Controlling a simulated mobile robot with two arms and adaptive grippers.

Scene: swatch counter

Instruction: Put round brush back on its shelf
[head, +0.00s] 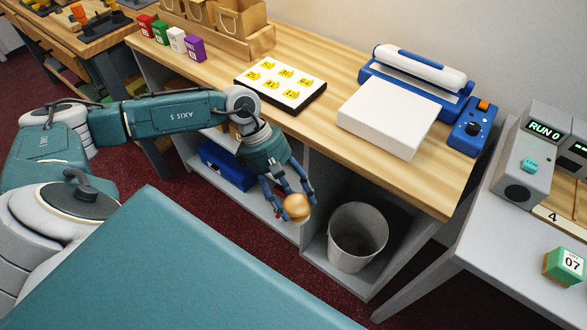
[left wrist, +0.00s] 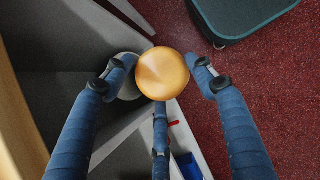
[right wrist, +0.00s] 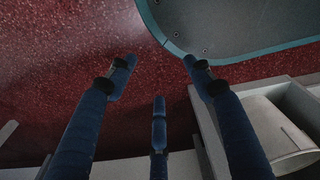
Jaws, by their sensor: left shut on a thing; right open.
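My left gripper (head: 288,200) is shut on a round, tan wooden thing, which looks like the round brush (head: 297,207). In the left wrist view the brush (left wrist: 163,73) shows as a smooth disc between the fingers; its underside is hidden. The gripper points down in front of the grey shelf (head: 258,208) under the counter, beside the upright divider. I cannot tell whether the brush touches the shelf. My right gripper (right wrist: 158,75) is open and empty over the dark red floor; it is not in the head view.
A blue box (head: 226,165) stands in the left compartment. A grey bin (head: 357,237) fills much of the right compartment. The wooden counter (head: 330,160) above carries a white swatch board (head: 281,83), a white block (head: 388,117) and a blue machine (head: 415,83).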

